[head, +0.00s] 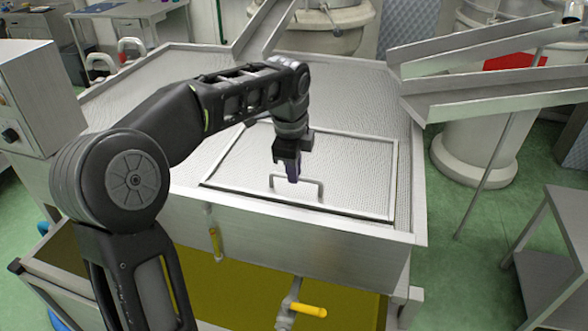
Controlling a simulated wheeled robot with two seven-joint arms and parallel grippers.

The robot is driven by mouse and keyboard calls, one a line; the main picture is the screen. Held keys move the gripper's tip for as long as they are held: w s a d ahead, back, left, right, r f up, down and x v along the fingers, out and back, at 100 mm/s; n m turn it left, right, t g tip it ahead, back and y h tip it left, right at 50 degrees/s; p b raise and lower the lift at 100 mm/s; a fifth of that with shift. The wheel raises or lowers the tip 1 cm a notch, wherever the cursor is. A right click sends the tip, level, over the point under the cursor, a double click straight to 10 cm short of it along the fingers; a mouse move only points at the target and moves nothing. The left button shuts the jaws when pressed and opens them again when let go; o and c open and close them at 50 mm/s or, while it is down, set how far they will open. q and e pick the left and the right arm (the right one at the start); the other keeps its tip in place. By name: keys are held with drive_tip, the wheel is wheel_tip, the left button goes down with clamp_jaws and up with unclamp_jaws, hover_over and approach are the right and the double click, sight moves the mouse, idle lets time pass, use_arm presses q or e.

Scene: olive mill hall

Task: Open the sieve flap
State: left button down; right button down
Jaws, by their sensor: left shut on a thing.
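The sieve flap (238,172) is a framed, perforated metal panel set in the top of the large steel vat, in the middle of the head view. A grey bar handle (309,184) stands up near its front edge. My left gripper (293,178) points down at the handle and is shut on it. Its fingers hide part of the bar. A dark gap shows along the flap's front and right edges; I cannot tell how far it is raised. My right gripper is not in view.
The steel vat (340,246) has a raised front rim. Below it are a yellow-handled valve (308,309) and a trough of yellow-green liquid (225,282). Metal chutes (490,105) stand at the right. A metal table (550,255) stands at the lower right, with green floor between.

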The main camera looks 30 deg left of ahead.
use_arm(q)
drive_tip(key=w+a+r+p, duration=0.1)
drive_tip(key=w+r+p, duration=0.2)
drive_tip(key=r, duration=0.3)
drive_tip(key=w+r+p, duration=0.3)
drive_tip(key=r+p, duration=0.1)
drive_tip(key=r, duration=0.3)
drive_tip(key=shift+a, duration=0.35)
